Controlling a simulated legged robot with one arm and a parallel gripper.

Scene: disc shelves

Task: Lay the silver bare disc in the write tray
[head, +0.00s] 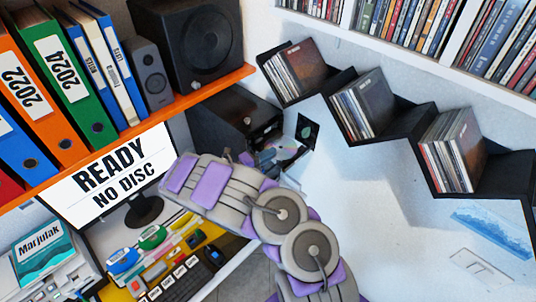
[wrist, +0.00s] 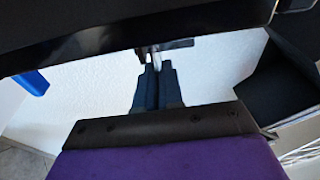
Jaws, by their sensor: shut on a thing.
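The silver disc (head: 289,153) shows as a pale, faintly rainbow-coloured patch just right of my gripper's dark fingers (head: 268,157) in the head view, partly hidden. My gripper is shut on it. In the wrist view, the fingertips (wrist: 155,70) are close together, and a thin bright edge (wrist: 174,44) shows just beyond them. A black computer tower (head: 232,120) stands behind my gripper, under the orange shelf. I cannot make out the write tray clearly, nor whether the disc touches it.
A monitor (head: 110,178) reads "READY NO DISC". Black zigzag shelves (head: 410,122) with disc cases run along the right wall. A small black square piece (head: 307,131) is near the tower. The orange shelf (head: 190,100) holds binders and speakers.

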